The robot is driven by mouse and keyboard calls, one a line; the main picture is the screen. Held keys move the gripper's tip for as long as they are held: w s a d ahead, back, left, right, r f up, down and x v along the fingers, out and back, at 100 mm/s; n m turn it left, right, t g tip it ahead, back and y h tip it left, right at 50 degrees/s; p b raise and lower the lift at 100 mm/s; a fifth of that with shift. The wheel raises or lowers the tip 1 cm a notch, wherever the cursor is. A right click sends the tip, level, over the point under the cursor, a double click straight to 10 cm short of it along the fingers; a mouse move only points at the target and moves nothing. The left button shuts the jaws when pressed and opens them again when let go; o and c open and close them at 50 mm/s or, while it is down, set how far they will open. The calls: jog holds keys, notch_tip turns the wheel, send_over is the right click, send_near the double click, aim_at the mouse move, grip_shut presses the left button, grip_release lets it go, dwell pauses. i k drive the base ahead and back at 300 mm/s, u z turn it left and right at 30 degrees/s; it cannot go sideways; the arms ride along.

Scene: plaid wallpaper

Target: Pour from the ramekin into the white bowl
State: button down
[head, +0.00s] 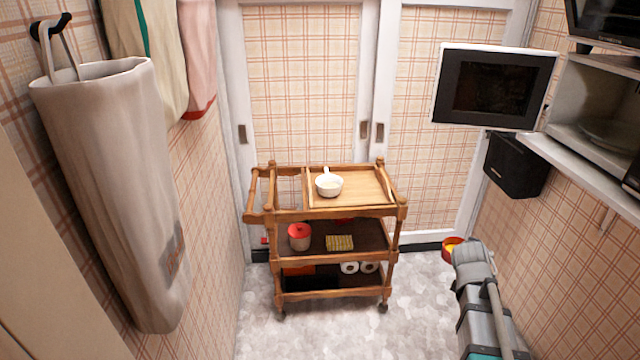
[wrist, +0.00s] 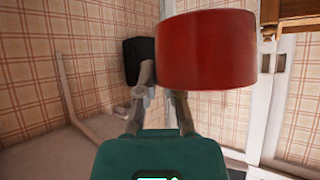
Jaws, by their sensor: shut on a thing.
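The white bowl (head: 329,188) stands upright on the wooden tray top of a cart in the head view; a pale handle or spoon sticks up at its back edge. The ramekin (head: 445,241) is red outside with something yellow inside, and its opening faces up. It is at the far end of my arm, to the right of the cart and lower than the bowl. In the wrist view the red ramekin (wrist: 205,50) fills the upper middle, held at the fingertips of my gripper (wrist: 165,90). My arm hides part of it in the head view.
The wooden cart (head: 340,213) has lower shelves with a red-lidded jar (head: 299,236), a yellow cloth (head: 339,243) and white rolls (head: 358,267). A black box (head: 517,165) and open microwave (head: 594,105) are at right. Bare floor lies between arm and cart.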

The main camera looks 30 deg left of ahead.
aim_at(327, 185)
jog(key=u, duration=1.2)
jog(key=i, duration=1.3)
